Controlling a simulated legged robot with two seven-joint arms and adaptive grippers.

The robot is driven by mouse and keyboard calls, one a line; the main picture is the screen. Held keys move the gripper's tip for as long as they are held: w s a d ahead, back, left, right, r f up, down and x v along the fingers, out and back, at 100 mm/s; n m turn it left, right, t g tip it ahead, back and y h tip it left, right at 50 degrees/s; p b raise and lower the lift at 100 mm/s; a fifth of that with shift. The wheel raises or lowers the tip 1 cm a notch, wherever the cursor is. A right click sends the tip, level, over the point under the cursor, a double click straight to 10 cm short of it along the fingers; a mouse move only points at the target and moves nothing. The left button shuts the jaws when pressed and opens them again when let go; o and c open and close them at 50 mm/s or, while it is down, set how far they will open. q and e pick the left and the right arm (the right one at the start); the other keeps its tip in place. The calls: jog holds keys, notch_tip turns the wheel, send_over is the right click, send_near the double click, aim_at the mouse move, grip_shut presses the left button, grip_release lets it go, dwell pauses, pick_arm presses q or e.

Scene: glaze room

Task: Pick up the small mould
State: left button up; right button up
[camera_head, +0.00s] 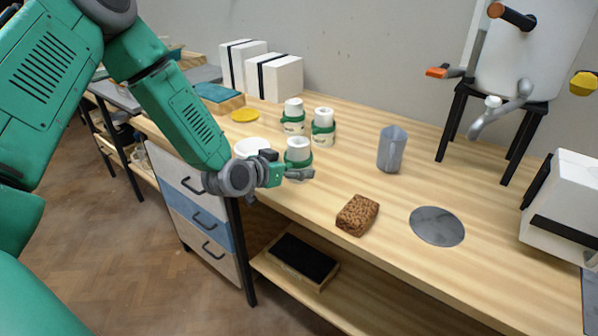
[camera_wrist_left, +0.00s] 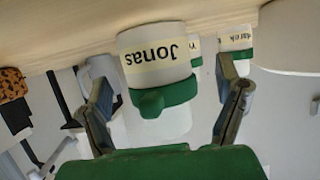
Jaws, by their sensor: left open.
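My left gripper (camera_head: 304,174) is open, just in front of the nearest white-and-green labelled piece (camera_head: 298,146) on the bench. In the left wrist view, which is upside down, its spread fingers (camera_wrist_left: 165,105) frame this piece, labelled "Jonas" (camera_wrist_left: 155,55), and do not visibly grip it. Two similar pieces (camera_head: 293,114) (camera_head: 323,124) stand behind it. Strapped white blocks, which look like moulds, stand at the back left (camera_head: 275,77) and at the right (camera_head: 568,205). I cannot tell which thing is the small mould. My right gripper is not in view.
A white round thing (camera_head: 252,147) is close to my left wrist. A grey jug (camera_head: 391,149), a brown sponge-like block (camera_head: 357,215) and a grey disc (camera_head: 437,226) are to the right. A black stand (camera_head: 492,103) holds a white vessel. The bench between jug and sponge is clear.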

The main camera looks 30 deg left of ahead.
pick_arm(q)
jog(key=x, duration=0.2)
jog(key=shift+w+a+f, duration=0.2)
jog(key=shift+w+f, duration=0.05)
jog(key=shift+w, duration=0.2)
jog(key=shift+d+r, duration=0.1)
jog(key=shift+d, duration=0.3)
jog(key=c, duration=1.4)
